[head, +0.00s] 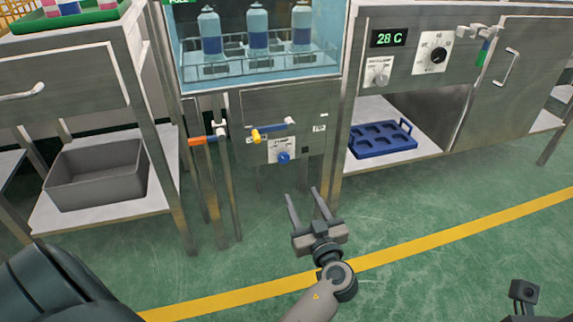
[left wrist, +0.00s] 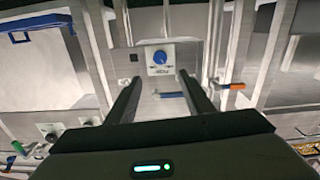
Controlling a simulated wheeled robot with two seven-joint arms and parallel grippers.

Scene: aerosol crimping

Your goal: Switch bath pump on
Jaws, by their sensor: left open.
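A blue rotary knob (head: 283,157) sits on a white label plate (head: 292,149) on the steel panel below the water bath (head: 256,72). In the left wrist view the knob (left wrist: 160,57) shows between and beyond my fingers; its setting is too small to tell. My left gripper (head: 301,192) is open and empty, with its fingers pointing at the panel. In the left wrist view the gripper (left wrist: 158,82) straddles the plate in the picture, apparently short of touching the knob. My right gripper's fingers do not show; only dark parts of mine show at the lower right.
A yellow-and-blue valve handle (head: 271,131) sticks out just above the knob. An orange-handled valve (head: 205,140) and pipes stand left. A blue tray (head: 382,139) lies on the right shelf, a grey bin (head: 97,175) on the left. The floor before the panel is clear.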

